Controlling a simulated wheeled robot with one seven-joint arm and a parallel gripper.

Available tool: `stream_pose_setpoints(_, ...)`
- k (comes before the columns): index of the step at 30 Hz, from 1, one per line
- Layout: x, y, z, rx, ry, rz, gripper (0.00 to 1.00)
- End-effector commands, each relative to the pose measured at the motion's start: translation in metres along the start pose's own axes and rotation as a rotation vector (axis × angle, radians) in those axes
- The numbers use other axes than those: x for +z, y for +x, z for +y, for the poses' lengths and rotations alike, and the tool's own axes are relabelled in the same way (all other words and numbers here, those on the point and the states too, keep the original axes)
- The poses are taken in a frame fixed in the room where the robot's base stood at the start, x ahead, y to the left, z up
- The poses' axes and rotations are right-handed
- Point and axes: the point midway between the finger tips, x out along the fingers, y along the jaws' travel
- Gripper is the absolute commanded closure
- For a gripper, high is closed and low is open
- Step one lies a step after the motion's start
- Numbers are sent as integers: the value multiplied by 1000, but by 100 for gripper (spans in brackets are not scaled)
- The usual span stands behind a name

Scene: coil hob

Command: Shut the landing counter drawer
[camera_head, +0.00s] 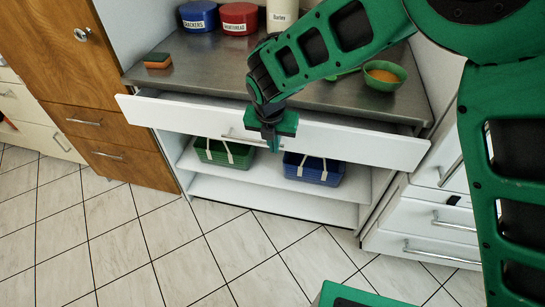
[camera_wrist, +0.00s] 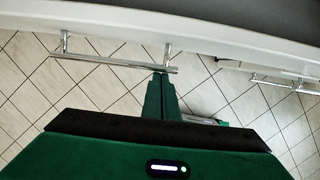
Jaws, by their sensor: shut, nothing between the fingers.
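The landing counter drawer (camera_head: 365,143) is a wide white front under the grey metal counter, and it stands pulled out, with a gap showing behind its top edge. Its bar handle (camera_head: 240,137) is partly hidden by my gripper (camera_head: 274,148) in the head view. In the wrist view the silver handle (camera_wrist: 110,63) hangs below the white drawer front (camera_wrist: 200,35). My gripper (camera_wrist: 161,76) is shut and empty, its fingertips by the right end of the handle. Whether they touch it I cannot tell.
Green (camera_head: 222,153) and blue (camera_head: 313,168) baskets sit on the open shelf below. On the counter are a sponge (camera_head: 158,60), canisters (camera_head: 239,18) and a green bowl (camera_head: 385,75). White drawers (camera_head: 430,220) stand at right. The tiled floor (camera_head: 200,255) in front is clear.

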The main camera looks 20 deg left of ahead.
Motion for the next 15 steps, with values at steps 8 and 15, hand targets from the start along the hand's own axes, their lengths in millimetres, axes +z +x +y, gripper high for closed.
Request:
stream_pose_setpoints(8,54,14,1,1,-1,-1,100)
stream_pose_setpoints(15,76,20,2,1,-2,1,100)
